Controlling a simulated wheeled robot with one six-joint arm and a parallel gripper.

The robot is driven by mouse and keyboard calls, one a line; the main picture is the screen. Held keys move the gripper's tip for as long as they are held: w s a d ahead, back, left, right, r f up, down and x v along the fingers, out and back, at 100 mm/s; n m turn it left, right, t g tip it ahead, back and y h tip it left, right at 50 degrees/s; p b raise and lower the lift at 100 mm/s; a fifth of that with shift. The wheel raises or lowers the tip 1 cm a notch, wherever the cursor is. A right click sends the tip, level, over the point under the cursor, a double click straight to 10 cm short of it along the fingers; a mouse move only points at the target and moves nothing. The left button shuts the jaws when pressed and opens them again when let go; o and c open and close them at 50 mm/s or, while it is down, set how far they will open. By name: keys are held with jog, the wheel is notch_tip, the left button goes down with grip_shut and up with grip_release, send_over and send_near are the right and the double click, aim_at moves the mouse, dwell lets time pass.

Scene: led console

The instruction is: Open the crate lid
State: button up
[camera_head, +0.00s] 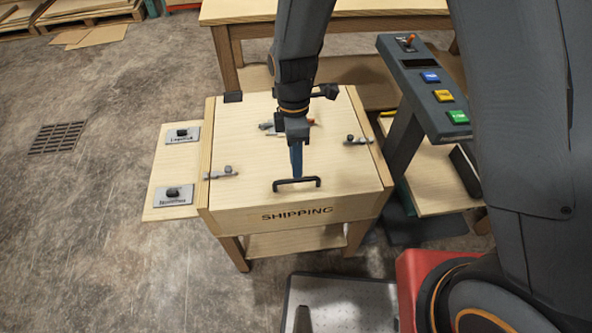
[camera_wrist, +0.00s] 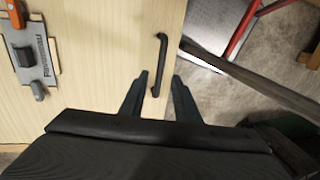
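The wooden crate (camera_head: 235,217) marked "SHIPPING" stands in the middle of the head view with its flat lid (camera_head: 245,130) down. A black bar handle (camera_head: 297,183) is on the lid near its front edge. It also shows in the wrist view (camera_wrist: 162,46). My gripper (camera_head: 297,172) points down over the lid at the handle. In the wrist view my gripper's two fingers (camera_wrist: 160,76) are apart, with the handle seen between and beyond their tips. I cannot tell whether they touch it. Small latches sit at the lid's left edge (camera_head: 221,173) and right edge (camera_head: 358,140).
A grey plate with an orange lever (camera_wrist: 28,58) is on the lid, partly hidden by my gripper in the head view. A side board (camera_head: 160,200) with two labelled knobs is left of the crate. A button console (camera_head: 430,88) stands at right, a table (camera_head: 330,18) behind.

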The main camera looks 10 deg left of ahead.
jog(key=shift+s+d+f+p, duration=0.1)
jog(key=shift+s+f+p, duration=0.1)
jog(key=shift+f, duration=0.85)
jog(key=shift+s+f+p, duration=0.15)
jog(key=shift+s+f, duration=0.05)
jog(key=shift+f, duration=0.8)
grip_shut()
